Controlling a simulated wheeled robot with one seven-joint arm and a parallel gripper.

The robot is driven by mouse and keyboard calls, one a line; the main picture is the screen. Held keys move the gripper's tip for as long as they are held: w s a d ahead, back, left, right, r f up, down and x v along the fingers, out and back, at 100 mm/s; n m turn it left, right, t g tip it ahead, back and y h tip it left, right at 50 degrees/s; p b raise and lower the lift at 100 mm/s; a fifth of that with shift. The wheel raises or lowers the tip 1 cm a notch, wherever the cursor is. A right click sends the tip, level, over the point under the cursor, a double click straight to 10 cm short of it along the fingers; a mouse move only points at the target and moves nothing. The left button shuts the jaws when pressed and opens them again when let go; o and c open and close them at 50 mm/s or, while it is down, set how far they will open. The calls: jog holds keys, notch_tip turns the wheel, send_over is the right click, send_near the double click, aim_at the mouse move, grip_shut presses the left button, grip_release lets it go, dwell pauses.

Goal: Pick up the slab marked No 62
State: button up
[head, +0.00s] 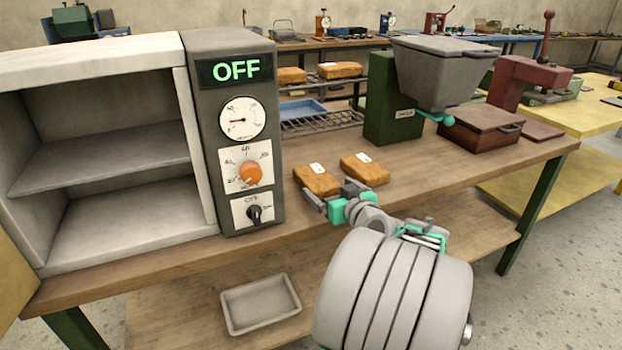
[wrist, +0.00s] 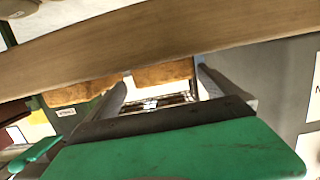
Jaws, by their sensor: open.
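Two orange-brown slabs with white labels lie side by side on the wooden bench in the head view: a left slab (head: 316,182) and a right slab (head: 365,171). The label numbers are too small to read, so I cannot tell which is No 62. My gripper (head: 331,193) is open and empty at the near side of the left slab. In the wrist view my gripper (wrist: 160,90) has its fingers apart, with one slab (wrist: 165,74) showing between them, apparently beyond the tips. The other slab (wrist: 78,92) shows outside the left finger. No labels show there.
A grey control panel (head: 232,150) reading OFF and an open cabinet (head: 100,155) stand left of the slabs. A green machine with a hopper (head: 440,75) stands behind right. More slabs (head: 340,70) sit on a rack behind. A tray (head: 260,303) lies on the lower shelf.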

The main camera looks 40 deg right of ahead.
aim_at(316, 180)
jog(key=x, duration=0.7)
jog(key=shift+w+a+b, duration=0.3)
jog(key=shift+a+b, duration=0.05)
jog(key=shift+c, duration=0.6)
jog(key=c, duration=1.8)
